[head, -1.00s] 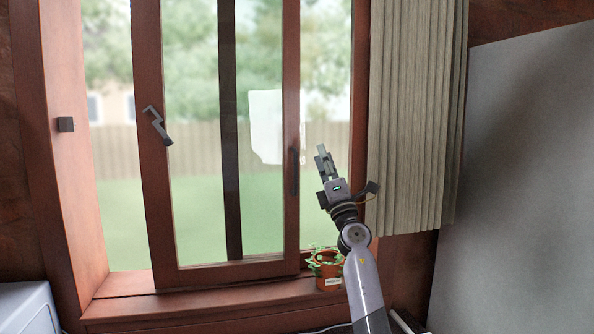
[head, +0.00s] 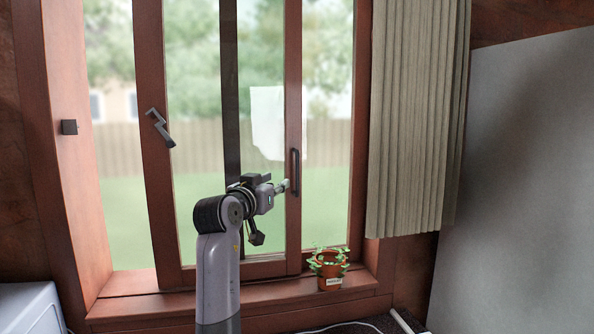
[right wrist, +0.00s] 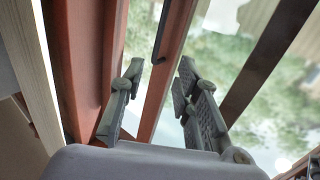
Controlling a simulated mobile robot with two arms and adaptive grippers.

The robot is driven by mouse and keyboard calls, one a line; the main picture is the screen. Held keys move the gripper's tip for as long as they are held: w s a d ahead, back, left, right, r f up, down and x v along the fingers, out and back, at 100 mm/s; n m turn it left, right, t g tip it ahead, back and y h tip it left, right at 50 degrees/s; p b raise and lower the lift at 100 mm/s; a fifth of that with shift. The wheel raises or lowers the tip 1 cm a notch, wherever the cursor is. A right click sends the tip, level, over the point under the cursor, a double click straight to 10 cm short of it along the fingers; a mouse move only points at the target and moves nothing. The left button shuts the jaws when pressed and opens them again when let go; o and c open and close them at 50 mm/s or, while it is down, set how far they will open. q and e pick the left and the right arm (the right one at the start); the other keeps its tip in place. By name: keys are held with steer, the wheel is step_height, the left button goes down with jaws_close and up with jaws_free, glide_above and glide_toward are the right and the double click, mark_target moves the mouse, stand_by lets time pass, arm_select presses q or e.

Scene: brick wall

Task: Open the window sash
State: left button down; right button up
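The wooden window sash (head: 157,215) has a grey zigzag latch (head: 160,128) on its left stile and a dark vertical handle (head: 295,172) on its right stile. My right gripper (head: 285,186) points right, its tips close to the handle's lower part. In the right wrist view the two fingers (right wrist: 159,72) stand apart with nothing held. The handle (right wrist: 160,32) shows ahead, lined up with the gap between them. I cannot tell whether they touch the handle or the stile. My left gripper is in no view.
A potted plant (head: 331,270) stands on the sill (head: 120,309), right of my arm. A pleated curtain (head: 415,130) hangs at the right. A dark block (head: 69,127) sits on the left frame. A white box-like object (head: 27,308) is at lower left.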

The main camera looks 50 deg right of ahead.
mark_target(297, 172)
steer(key=p+x, duration=0.6)
steer(key=x, duration=0.9)
steer(key=shift+w+d+f, duration=0.1)
steer(key=shift+d, duration=0.25)
steer(key=shift+c, duration=0.6)
jaws_close()
